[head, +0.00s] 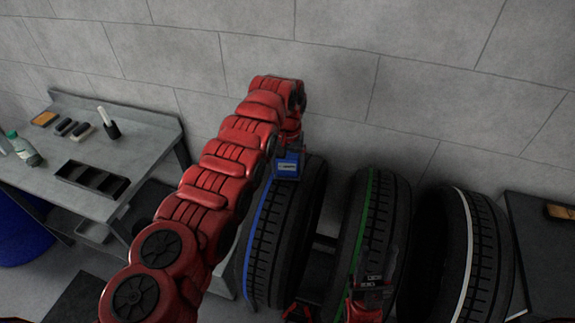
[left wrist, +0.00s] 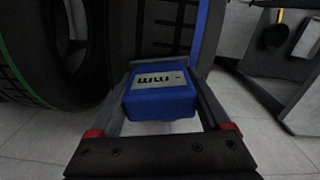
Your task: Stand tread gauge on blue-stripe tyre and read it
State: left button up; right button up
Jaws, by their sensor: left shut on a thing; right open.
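The tread gauge (head: 287,167) is a small blue box with a pale face. My left gripper (head: 290,150) is shut on it at the top end of the blue-stripe tyre (head: 284,235). In the left wrist view the gauge (left wrist: 160,98) sits between the two fingers, with dark "mm"-like marks on its face. The blue-stripe tyre (left wrist: 150,30) is right behind it there; I cannot tell whether they touch. My right gripper (head: 372,285) is open, low in front of the green-stripe tyre (head: 375,215); its fingertips are hard to make out.
A white-stripe tyre (head: 485,250) stands at the right, beside a dark table (head: 540,240). At the left, a grey bench (head: 130,150) bears a black tray (head: 92,180), a bottle (head: 24,150) and small items. A blue drum (head: 20,230) stands below. A block wall closes the back.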

aim_at(288, 156)
pick_arm(q)
jog(key=shift+f+b, duration=0.4)
jog(key=shift+f, duration=0.15)
dwell(0.4)
jog(key=shift+r, duration=0.15)
dwell(0.9)
jog(key=shift+r, duration=2.4)
